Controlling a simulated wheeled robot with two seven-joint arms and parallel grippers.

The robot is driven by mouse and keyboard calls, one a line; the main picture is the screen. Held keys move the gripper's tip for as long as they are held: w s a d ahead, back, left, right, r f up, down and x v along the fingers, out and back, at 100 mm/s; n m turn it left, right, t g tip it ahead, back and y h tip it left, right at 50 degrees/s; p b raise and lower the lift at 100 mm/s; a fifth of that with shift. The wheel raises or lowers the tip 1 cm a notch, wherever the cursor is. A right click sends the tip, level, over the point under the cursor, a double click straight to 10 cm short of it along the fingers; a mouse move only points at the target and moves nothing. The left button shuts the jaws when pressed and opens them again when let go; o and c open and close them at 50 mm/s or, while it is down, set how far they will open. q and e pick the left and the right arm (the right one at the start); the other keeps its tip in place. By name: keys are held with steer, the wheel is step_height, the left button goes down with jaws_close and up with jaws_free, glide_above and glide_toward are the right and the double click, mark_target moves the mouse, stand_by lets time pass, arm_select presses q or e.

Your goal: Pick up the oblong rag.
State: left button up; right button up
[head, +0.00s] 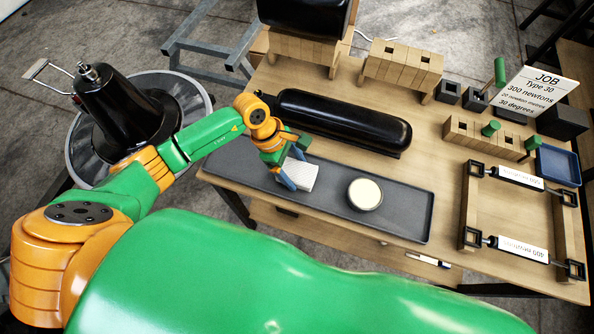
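A white ribbed rag (300,176), folded into a small oblong pad, is at the left part of the dark grey tray (400,206) on the wooden bench. My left gripper (295,170) points down at the rag's left side. Its blue fingers stand apart, one at the rag's near left edge and one behind the rag. I cannot tell whether they touch it. Part of the rag's left side is hidden by the gripper. My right gripper is not in view.
A round tin with cream contents (365,194) stands on the tray just right of the rag. A black cone-shaped part (118,108) stands at left.

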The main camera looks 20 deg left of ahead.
mark_target(300, 171)
arm_select(q)
steer(key=c, duration=0.6)
steer(key=shift+r+p, duration=0.5)
steer(key=shift+p, duration=0.05)
step_height(300, 171, up, 3)
steer(key=shift+w+a+f+b, duration=0.1)
steer(key=shift+w+a+b, duration=0.05)
steer(key=shift+b, duration=0.6)
steer(key=a+r, duration=0.1)
steer(key=w+a+r+b, duration=0.1)
steer(key=r, duration=0.1)
steer(key=w+a+r, duration=0.1)
steer(key=shift+w+r, duration=0.2)
steer(key=w+a+r+b, duration=0.3)
steer(key=w+a+r, duration=0.2)
steer(key=a, duration=0.3)
steer(key=shift+w+r, duration=0.2)
steer(key=shift+w, duration=0.15)
